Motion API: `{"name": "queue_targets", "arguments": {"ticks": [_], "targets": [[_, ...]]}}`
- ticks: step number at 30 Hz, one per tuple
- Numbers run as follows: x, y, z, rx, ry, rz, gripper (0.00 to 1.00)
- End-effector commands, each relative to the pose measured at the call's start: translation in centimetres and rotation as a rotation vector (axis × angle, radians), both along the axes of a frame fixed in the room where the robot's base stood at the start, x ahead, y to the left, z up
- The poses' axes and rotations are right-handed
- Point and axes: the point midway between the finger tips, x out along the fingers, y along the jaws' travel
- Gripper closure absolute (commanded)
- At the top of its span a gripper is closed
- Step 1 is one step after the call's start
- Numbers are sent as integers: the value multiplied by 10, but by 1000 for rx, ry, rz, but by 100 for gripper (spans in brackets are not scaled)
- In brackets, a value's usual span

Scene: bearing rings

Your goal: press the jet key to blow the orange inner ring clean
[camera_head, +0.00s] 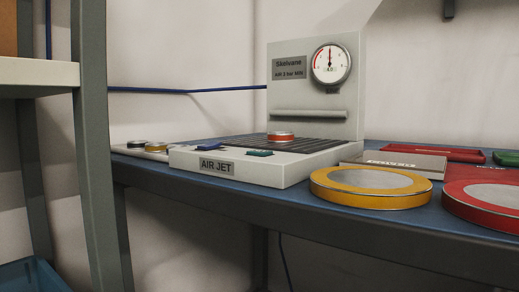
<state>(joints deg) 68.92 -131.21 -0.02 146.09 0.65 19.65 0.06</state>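An orange ring (281,138) with a pale top lies flat on the dark slatted grate (318,143) of a pale grey air jet station (266,174). The station's sloped front carries a label reading "AIR JET". My gripper is not in view.
A yellow-rimmed round dish (370,189) and a red-rimmed one (490,197) stand right of the station. Behind them lie a grey labelled plate (401,164) and a red case (453,153). Small rings (156,147) lie at the left. A shelf post (92,140) stands front left.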

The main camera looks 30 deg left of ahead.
Motion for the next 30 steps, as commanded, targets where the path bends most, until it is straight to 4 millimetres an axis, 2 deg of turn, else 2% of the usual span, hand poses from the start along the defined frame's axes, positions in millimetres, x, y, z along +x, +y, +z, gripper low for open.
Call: {"name": "queue_targets", "arguments": {"ticks": [6, 30], "targets": [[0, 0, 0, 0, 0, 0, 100], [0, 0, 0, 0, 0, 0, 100]]}}
